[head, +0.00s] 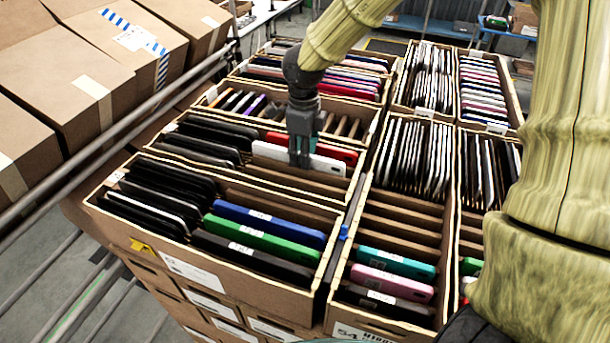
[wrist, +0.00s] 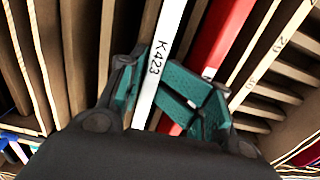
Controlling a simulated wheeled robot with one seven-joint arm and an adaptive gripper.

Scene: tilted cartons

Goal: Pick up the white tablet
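The white tablet (head: 268,153) stands on edge in a slot of a carton in the middle of the head view. In the wrist view its white edge (wrist: 153,92) bears the label K423. My gripper (head: 302,150) reaches down over it, hiding part of its middle. In the wrist view the teal fingers (wrist: 150,75) lie on either side of the tablet, their tips against it, so the gripper looks shut on it. The tablet's lower part is hidden in the carton.
A red tablet (head: 335,151) stands close behind the white one, and black tablets (head: 200,143) stand to its left. Cardboard dividers and carton walls surround the fingers. Closed boxes (head: 75,75) lie at left.

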